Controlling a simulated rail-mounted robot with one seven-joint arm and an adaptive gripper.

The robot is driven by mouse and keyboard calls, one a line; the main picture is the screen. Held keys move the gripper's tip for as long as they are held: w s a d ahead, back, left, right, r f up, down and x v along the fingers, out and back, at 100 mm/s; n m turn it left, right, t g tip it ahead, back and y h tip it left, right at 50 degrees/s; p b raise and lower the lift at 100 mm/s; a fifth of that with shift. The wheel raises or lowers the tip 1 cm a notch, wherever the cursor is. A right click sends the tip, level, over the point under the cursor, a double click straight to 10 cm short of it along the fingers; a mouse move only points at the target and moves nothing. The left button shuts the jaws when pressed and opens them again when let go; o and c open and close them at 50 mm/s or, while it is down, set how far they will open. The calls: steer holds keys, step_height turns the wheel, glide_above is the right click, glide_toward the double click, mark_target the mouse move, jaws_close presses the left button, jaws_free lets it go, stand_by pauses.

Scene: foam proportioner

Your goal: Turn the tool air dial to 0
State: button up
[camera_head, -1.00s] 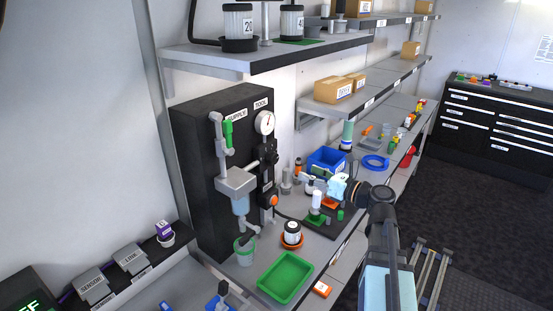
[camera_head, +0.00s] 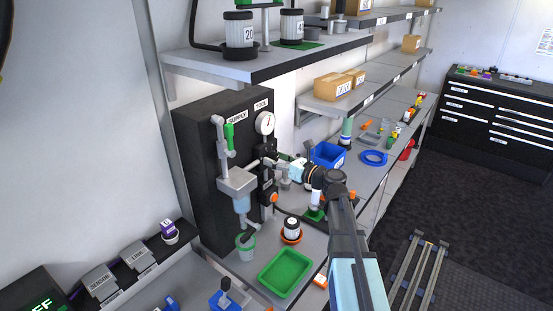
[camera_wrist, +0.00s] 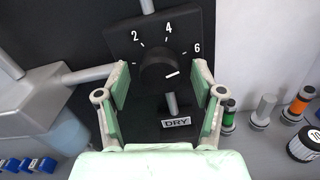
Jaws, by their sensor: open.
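The tool air dial (camera_wrist: 158,68) is a round black knob on a square black plate with white 2, 4 and 6 around it. A short white mark on the knob points right and slightly down, below the 6. A label DRY sits under it. My gripper (camera_wrist: 160,78) is open, with green-padded fingers on the left and right of the knob and gaps visible on both sides. In the head view my gripper (camera_head: 283,164) is at the black regulator beneath the round TOOL gauge (camera_head: 264,123); the arm partly hides the dial there.
A grey supply fitting with a clear bowl (camera_head: 240,190) stands left of the dial. A blue bin (camera_head: 328,155), a green tray (camera_head: 285,273) and a black-and-white jar (camera_head: 292,226) are on the bench. A small post sticks out just below the dial.

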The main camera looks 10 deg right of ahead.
steer(key=shift+c, duration=0.4)
steer(key=c, duration=1.1)
steer(key=shift+o, duration=0.2)
